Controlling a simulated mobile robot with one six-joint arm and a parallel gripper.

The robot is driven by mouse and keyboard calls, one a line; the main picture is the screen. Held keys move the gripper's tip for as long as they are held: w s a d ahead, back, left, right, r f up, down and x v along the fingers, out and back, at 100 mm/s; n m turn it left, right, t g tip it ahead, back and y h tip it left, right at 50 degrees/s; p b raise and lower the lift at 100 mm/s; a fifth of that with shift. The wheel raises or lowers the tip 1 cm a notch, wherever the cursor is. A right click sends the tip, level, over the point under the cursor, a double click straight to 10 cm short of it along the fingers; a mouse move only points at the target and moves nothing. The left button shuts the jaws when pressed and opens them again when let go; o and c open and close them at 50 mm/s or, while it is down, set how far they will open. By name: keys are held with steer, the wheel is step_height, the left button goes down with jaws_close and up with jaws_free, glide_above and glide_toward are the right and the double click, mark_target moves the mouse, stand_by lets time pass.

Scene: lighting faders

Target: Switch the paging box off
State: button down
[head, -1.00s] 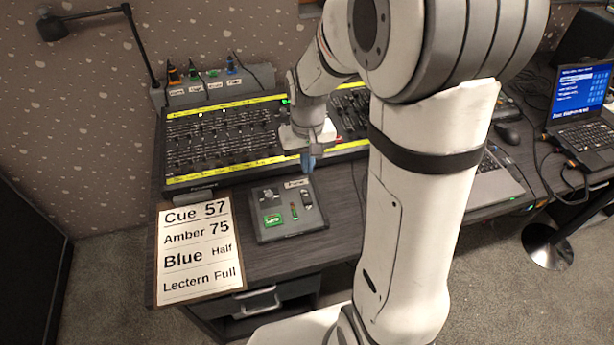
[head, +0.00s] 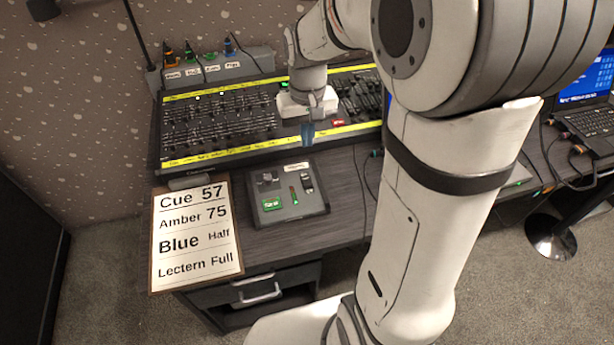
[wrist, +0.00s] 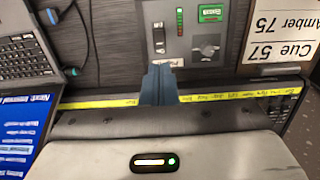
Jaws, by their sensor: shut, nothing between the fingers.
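The paging box (head: 262,217) is a dark grey panel on the desk in front of the fader console. It has a black rocker switch (head: 307,185), a lit green button (head: 272,204), a narrow indicator strip with green lit (head: 294,195) and a dark knob (head: 267,180). My gripper (head: 307,138) is shut and empty over the console's front edge, behind the box and apart from it. In the wrist view, my blue fingers (wrist: 159,82) point toward the box; the rocker (wrist: 158,38) shows just beyond them. The fingers partly cover the box's small label.
The fader console (head: 220,125) lies behind the box. A cue sign (head: 194,238) lies left of it. Cables hang over the desk at right, and a laptop (head: 585,110) stands further right. The desk just right of the box is clear.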

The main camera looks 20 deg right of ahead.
mark_target(307, 184)
stand_by(0.3)
step_height(307, 184, down, 14)
steer(key=shift+w+r+b, duration=0.1)
steer(key=shift+b, duration=0.25)
stand_by(0.4)
